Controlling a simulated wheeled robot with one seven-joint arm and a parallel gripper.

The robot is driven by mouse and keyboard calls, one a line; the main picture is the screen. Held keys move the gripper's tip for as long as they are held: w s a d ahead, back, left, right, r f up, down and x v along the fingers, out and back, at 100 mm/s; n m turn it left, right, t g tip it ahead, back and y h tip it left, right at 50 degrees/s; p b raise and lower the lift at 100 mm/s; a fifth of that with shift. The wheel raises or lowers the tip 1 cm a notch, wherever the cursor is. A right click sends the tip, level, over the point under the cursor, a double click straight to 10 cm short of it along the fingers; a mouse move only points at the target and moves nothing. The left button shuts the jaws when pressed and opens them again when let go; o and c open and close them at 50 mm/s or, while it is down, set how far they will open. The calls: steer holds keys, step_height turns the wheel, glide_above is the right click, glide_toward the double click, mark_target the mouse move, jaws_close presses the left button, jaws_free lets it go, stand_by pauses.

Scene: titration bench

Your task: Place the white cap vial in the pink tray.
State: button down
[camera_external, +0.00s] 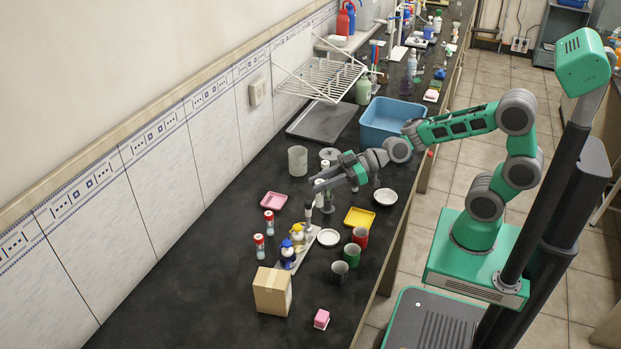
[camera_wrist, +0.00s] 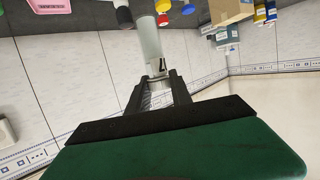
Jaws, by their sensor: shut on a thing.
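The pink tray (camera_external: 274,200) lies flat on the black bench, left of my gripper (camera_external: 317,184), and looks empty. A pink piece with a striped label, which looks like its edge, shows at the top left of the wrist view (camera_wrist: 50,8). My gripper is shut on a pale upright cylinder that looks like the white cap vial (camera_wrist: 150,40). My fingers show on both sides of it in the wrist view. Its cap is hard to make out. In the external view it is small and partly hidden by my gripper, to the right of the tray.
Two red-capped vials (camera_external: 269,222) stand in front of the pink tray. Bottles with blue and yellow tops (camera_external: 297,236) stand on a white rack near a cardboard box (camera_external: 272,291). A yellow tray (camera_external: 359,217), bowls and mugs are to the right. A blue tub (camera_external: 388,121) is behind.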

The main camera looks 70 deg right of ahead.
steer(key=w+d+m+t+h+b, duration=0.1)
steer(key=w+d+h+b, duration=0.1)
steer(key=w+d, duration=0.65)
steer(key=shift+m, duration=0.3)
steer(key=w+f+p, duration=0.1)
steer(key=w+f, duration=0.3)
steer(key=w+f+p, duration=0.1)
steer(key=w+f, duration=0.3)
steer(key=w+f+p, duration=0.1)
steer(key=w+f, duration=0.3)
steer(key=shift+w+d+f+p, duration=0.3)
steer(key=shift+w+p, duration=0.05)
steer(key=shift+p, duration=0.05)
steer(key=shift+f, duration=0.35)
steer(key=shift+f, duration=0.1)
steer(key=shift+f+b, duration=0.15)
steer(key=shift+b, duration=0.2)
steer(key=c, duration=1.1)
jaws_free()
steer(key=shift+c, duration=0.2)
